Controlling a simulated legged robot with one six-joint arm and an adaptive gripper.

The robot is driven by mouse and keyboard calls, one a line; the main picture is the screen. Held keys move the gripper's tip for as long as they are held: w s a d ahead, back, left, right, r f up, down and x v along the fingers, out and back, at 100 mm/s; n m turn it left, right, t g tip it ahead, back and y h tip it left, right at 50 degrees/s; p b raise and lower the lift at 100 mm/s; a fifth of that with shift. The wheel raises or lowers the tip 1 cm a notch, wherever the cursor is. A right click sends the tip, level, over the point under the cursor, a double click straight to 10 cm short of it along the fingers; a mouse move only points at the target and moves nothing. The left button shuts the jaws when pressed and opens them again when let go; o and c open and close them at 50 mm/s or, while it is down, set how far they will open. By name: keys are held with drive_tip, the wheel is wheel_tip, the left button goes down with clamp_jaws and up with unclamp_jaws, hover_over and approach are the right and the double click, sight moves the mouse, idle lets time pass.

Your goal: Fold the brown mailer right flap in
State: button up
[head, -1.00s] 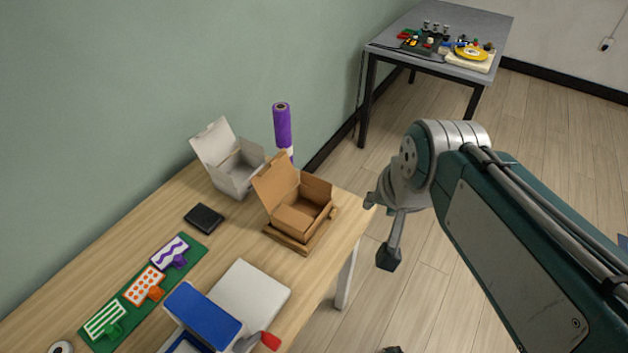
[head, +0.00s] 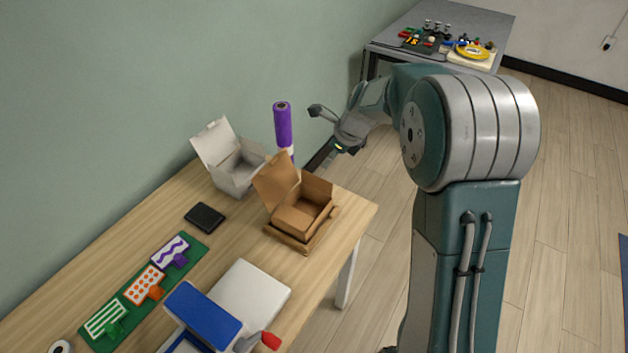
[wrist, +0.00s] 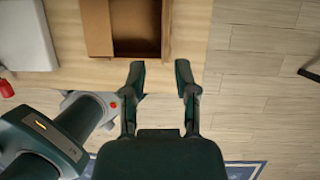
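The brown mailer (head: 296,219) is an open cardboard box on the wooden table, near its right end. Its lid (head: 276,180) stands up at the back left. A flap (head: 317,187) stands upright at its far right side. My gripper (head: 325,130) is in the air beyond and to the right of the mailer, apart from it. In the wrist view the two fingers of my gripper (wrist: 160,80) are spread with nothing between them. Part of the mailer (wrist: 100,28) shows above the fingers there, cut off by the top edge.
A white box (head: 236,173) and a purple roll (head: 283,128) stand at the back of the wooden table (head: 234,233). A black block (head: 204,217), a green board (head: 124,318) and a blue-lidded item (head: 203,312) lie to the left and front. A grey table (head: 455,18) stands behind.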

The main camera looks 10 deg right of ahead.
sight(314, 183)
drive_tip(key=shift+m, duration=0.4)
drive_tip(key=x, duration=1.2)
drive_tip(key=shift+w, duration=0.3)
clamp_jaws()
